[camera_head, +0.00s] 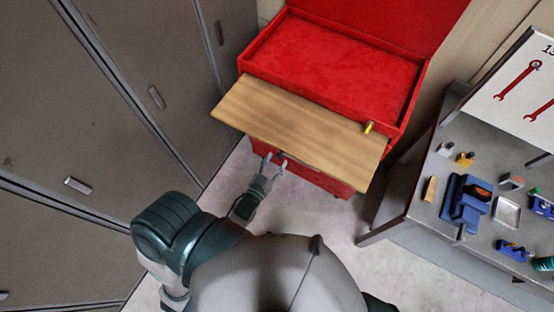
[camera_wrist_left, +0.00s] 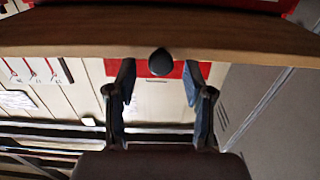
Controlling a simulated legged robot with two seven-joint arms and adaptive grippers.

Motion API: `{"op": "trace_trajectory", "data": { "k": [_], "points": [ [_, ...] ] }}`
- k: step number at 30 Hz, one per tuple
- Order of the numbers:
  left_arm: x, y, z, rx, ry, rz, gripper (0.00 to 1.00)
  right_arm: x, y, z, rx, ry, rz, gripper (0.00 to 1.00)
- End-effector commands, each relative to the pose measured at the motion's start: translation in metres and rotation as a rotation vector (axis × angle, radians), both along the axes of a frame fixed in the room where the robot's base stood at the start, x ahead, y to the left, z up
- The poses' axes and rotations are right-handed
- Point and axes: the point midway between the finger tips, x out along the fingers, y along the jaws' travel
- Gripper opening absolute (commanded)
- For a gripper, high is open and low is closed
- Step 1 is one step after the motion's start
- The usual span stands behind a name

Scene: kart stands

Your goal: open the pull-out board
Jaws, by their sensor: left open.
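The pull-out board (camera_head: 300,125) is a flat wooden panel that sticks out from the front of the red cabinet (camera_head: 335,60). In the left wrist view the board (camera_wrist_left: 60,30) spans the top, with a dark round knob (camera_wrist_left: 161,62) at its edge. My left gripper (camera_head: 270,162) is open, just off the board's front edge in the head view. In the left wrist view its fingertips (camera_wrist_left: 158,80) stand on either side of the knob, with gaps showing. I cannot tell the exact depth between them and the knob. My right gripper is not in view.
Grey lockers (camera_head: 110,110) stand on the left. A metal workbench (camera_head: 420,215) with blue tools and small parts stands on the right, below a white tool panel (camera_head: 515,85). Floor is clear between.

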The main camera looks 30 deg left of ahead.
Motion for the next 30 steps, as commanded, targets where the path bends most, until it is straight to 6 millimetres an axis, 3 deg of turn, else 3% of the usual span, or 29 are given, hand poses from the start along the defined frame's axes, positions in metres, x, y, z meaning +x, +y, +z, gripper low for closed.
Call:
{"op": "trace_trajectory", "data": {
  "k": [9,15,30],
  "points": [
    [-0.070,0.002,-0.001,0.001,0.005,0.001,0.52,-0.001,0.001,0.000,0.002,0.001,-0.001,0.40],
    [-0.101,0.002,-0.001,0.002,0.003,0.001,0.52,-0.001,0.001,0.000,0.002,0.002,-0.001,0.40],
    [-0.109,0.002,0.000,0.001,0.000,0.001,0.52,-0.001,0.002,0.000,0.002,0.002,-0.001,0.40]
  ]
}}
